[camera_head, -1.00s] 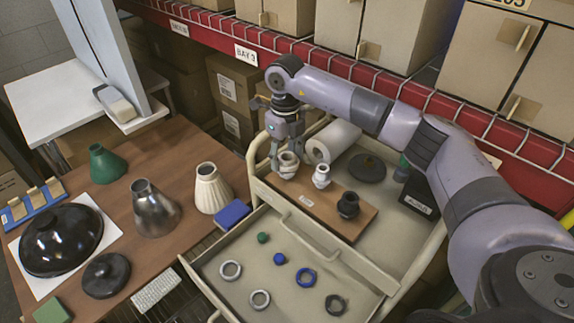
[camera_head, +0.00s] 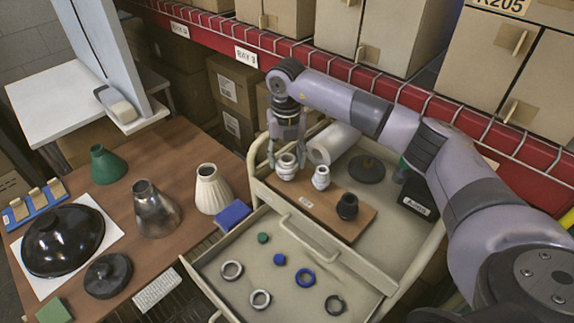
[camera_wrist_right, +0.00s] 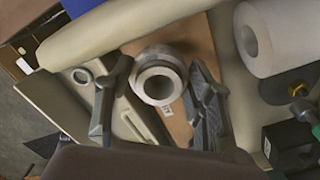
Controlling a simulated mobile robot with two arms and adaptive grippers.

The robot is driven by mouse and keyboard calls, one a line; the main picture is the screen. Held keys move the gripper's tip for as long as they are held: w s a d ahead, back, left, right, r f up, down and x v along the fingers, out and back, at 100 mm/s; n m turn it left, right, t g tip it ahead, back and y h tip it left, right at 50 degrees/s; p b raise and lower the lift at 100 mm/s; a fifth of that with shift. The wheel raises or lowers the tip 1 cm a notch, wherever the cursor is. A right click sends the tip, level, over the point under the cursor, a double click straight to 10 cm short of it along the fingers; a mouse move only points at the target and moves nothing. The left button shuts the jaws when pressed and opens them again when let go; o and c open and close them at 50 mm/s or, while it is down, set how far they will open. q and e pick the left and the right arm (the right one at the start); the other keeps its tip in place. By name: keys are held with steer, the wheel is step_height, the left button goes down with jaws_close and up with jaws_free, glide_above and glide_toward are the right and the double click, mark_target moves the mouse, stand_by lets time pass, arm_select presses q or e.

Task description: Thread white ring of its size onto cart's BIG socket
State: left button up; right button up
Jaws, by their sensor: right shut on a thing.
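The BIG socket (camera_head: 286,172) is the largest beige, stepped socket at the left end of the cart's brown board. My right gripper (camera_head: 288,143) points down over it, its fingers on both sides of the top. In the right wrist view a pale round white ring (camera_wrist_right: 158,80) lies between the fingertips of my right gripper (camera_wrist_right: 160,88), which is shut on it. It looks roughly in line with the socket; I cannot tell ring from socket rim or how far it is down. Two other white rings (camera_head: 231,270) (camera_head: 260,300) lie in the open drawer. My left gripper is not in view.
A smaller white socket (camera_head: 321,178) and a black socket (camera_head: 347,206) stand on the board (camera_head: 318,212). A white roll (camera_head: 336,141) lies close behind. Lamp shades stand on the left table.

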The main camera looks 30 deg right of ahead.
stand_by(0.3)
steer(key=m+p, duration=0.1)
steer(key=m, duration=0.3)
steer(key=shift+s+m, duration=0.1)
steer(key=shift+m, duration=0.3)
steer(key=shift+f+m+p, duration=0.15)
steer(key=shift+m+p, duration=0.15)
steer(key=shift+m, duration=0.8)
steer(key=m+p, duration=0.1)
steer(key=m, duration=0.1)
steer(key=shift+s+m, duration=0.15)
steer(key=shift+m, duration=0.25)
steer(key=shift+d+m+p, duration=0.1)
steer(key=shift+m+p, duration=0.35)
steer(key=shift+m, duration=1.65)
